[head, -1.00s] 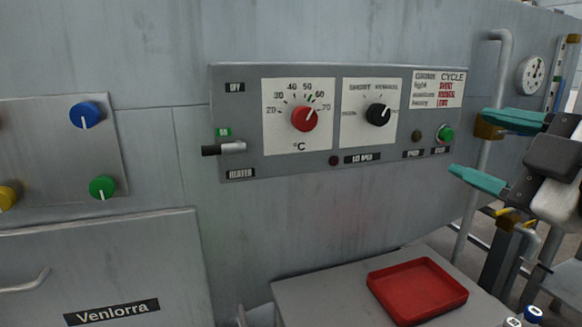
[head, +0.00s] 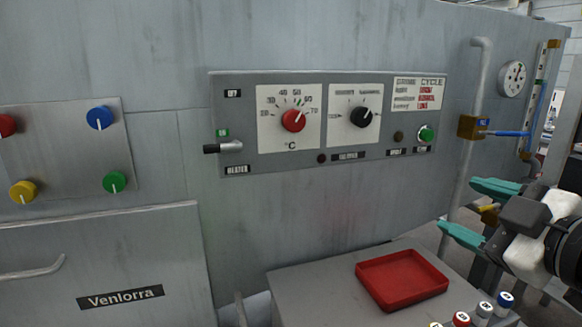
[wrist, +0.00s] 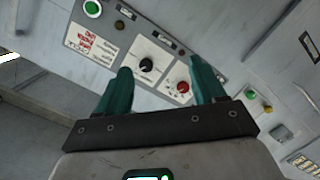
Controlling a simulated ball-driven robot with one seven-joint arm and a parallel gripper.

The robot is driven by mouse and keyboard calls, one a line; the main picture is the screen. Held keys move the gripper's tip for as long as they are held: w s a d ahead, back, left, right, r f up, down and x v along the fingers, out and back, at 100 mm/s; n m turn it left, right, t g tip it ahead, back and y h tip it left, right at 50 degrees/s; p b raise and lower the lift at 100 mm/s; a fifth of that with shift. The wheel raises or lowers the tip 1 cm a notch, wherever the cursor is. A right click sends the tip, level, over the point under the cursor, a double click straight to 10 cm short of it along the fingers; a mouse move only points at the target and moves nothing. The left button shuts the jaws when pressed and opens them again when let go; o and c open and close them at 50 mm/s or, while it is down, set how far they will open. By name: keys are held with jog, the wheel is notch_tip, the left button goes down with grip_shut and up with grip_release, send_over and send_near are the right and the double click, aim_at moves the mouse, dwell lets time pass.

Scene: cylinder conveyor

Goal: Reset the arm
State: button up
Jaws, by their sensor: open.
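My gripper (head: 466,211) is at the right of the head view, with its two teal fingers apart and nothing between them. It is in the air in front of the machine, below and right of the control panel (head: 240,110). The wrist view also shows my gripper (wrist: 160,85) open and empty, with the panel's black knob (wrist: 146,65) and red knob (wrist: 183,87) seen past the fingers. In the head view the red knob (head: 293,120) and black knob (head: 362,117) stand clear of the gripper.
A red tray (head: 402,280) lies on a grey surface below the panel. Several labelled cylinders (head: 483,310) stand at the bottom right. A vertical pipe (head: 472,130) with a brass valve (head: 473,127) and blue handle runs along the right. A plate with coloured knobs (head: 75,150) is at the left.

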jog(key=s+f+m+g+h+p, duration=0.1)
jog(key=s+f+m+g+p, duration=0.2)
jog(key=f, duration=0.8)
jog(key=s+f+m+g+h+p, duration=0.1)
jog(key=s+f+m+g+p, duration=0.2)
jog(key=f, duration=0.9)
jog(key=s+d+f+m+g+h+p, duration=0.1)
jog(key=s+f+m+g, duration=0.2)
jog(key=s+f, duration=0.5)
jog(key=s+d+f+m+g+h+p, duration=0.1)
jog(key=s+f+g, duration=0.4)
jog(key=s, duration=1)
notch_tip(320, 180, down, 3)
jog(key=shift+s+d+f+m, duration=0.1)
jog(key=shift+s+d+m, duration=0.35)
jog(key=shift+m, duration=0.75)
jog(key=shift+w+d, duration=0.1)
jog(key=shift+w, duration=0.05)
jog(key=shift+c, duration=0.5)
